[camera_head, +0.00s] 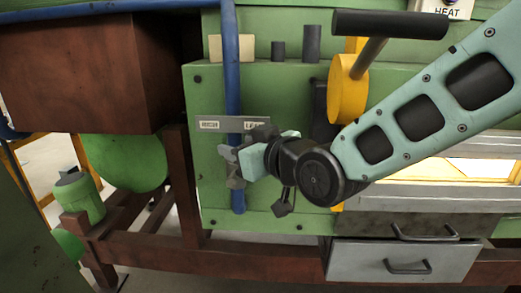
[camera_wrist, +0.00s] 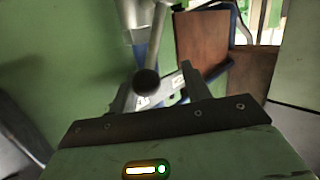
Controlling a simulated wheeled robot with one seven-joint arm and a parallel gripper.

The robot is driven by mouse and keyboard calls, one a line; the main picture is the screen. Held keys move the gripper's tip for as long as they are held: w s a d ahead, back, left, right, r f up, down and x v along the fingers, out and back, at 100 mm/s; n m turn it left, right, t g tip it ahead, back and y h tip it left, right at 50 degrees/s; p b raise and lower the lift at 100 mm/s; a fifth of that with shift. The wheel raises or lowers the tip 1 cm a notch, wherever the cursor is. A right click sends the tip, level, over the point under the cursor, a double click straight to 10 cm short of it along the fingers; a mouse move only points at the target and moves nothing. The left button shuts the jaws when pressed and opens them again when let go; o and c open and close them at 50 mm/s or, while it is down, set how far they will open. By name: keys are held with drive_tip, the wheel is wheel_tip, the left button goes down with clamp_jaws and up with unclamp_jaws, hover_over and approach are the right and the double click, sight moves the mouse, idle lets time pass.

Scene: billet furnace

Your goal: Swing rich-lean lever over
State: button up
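The rich-lean plate (camera_head: 222,124) is a grey strip with two white labels on the green cabinet front, crossing a blue vertical pipe. In the wrist view the labelled plate (camera_wrist: 161,91) shows behind a dark round knob (camera_wrist: 146,82), which appears to be the lever's end. My gripper (camera_head: 231,167) is just below the plate in the head view. In the wrist view my gripper (camera_wrist: 158,88) has its fingers apart, with the knob in the gap, closer to the left finger. I cannot tell whether a finger touches it. The lever is not clearly visible in the head view.
The blue pipe (camera_head: 232,60) runs down right behind my gripper. A yellow hub with a dark handle (camera_head: 389,25) stands above my arm. A brown box (camera_head: 90,70) is at the left. A grey drawer (camera_head: 402,262) is below right.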

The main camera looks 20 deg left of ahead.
drive_tip(key=b+v, duration=0.1)
drive_tip(key=v, duration=1.6)
drive_tip(key=shift+f, duration=0.1)
